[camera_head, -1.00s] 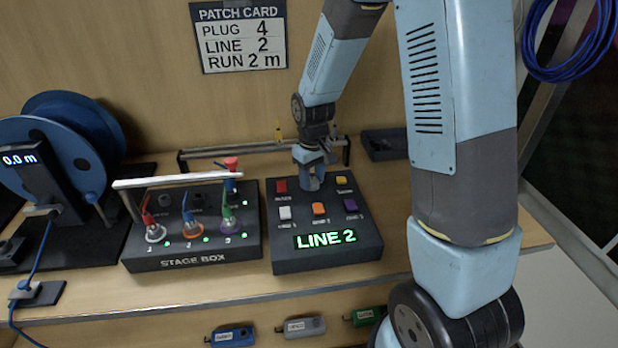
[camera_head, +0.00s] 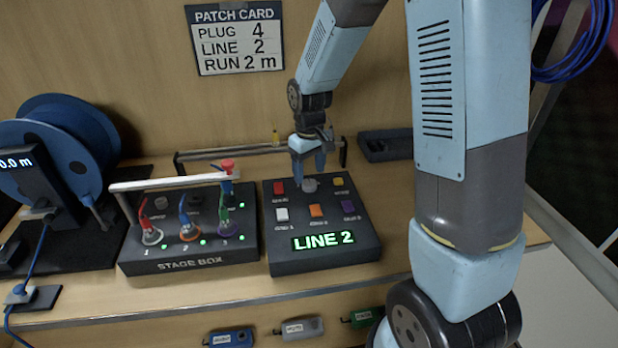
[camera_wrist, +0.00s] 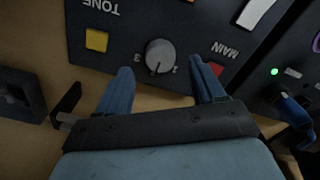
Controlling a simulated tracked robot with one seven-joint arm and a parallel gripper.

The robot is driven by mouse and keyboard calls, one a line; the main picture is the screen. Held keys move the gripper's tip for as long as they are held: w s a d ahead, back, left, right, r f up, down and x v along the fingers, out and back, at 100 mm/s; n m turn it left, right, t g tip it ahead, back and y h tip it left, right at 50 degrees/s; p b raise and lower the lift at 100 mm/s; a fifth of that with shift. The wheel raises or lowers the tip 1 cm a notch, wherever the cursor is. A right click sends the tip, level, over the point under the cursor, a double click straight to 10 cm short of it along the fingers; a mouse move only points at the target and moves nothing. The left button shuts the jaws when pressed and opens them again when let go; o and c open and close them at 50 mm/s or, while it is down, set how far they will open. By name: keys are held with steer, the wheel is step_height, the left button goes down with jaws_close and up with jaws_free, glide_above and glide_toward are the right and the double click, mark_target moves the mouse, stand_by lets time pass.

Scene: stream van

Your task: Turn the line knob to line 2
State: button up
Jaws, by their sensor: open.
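The line knob (camera_head: 310,185) is a round grey knob at the top of the dark line box (camera_head: 285,262). The box's green display (camera_head: 323,241) reads LINE 2. In the wrist view the knob (camera_wrist: 160,55) shows a dark pointer mark between the printed numbers around its edge. My gripper (camera_head: 308,172) is open and empty just above and behind the knob, apart from it. In the wrist view its two blue fingers (camera_wrist: 162,80) are spread on either side, with the knob beyond their tips.
Red, yellow, white, orange and purple buttons sit close around the knob. The stage box (camera_head: 190,262) with plugs and a white bar (camera_head: 175,182) stands to the left. A rail (camera_head: 225,153) runs behind. A patch card (camera_head: 236,40) on the wall lists line 2.

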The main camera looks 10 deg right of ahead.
mark_target(310, 182)
step_height(310, 182, up, 10)
stand_by(0.4)
steer(key=s+d+r+m+t, duration=0.2)
steer(key=s+d+r, duration=0.2)
steer(key=s, duration=0.3)
steer(key=s+d+r+m+t, duration=0.1)
steer(key=s+d+r+m, duration=0.1)
steer(key=s+r, duration=0.3)
steer(key=s+d+r+m+t, duration=0.2)
steer(key=s+d+r, duration=0.3)
steer(key=s, duration=0.5)
steer(key=shift+s+d+r+t, duration=0.25)
steer(key=shift+s+d+t, duration=0.05)
steer(key=shift+d, duration=0.05)
stand_by(1.1)
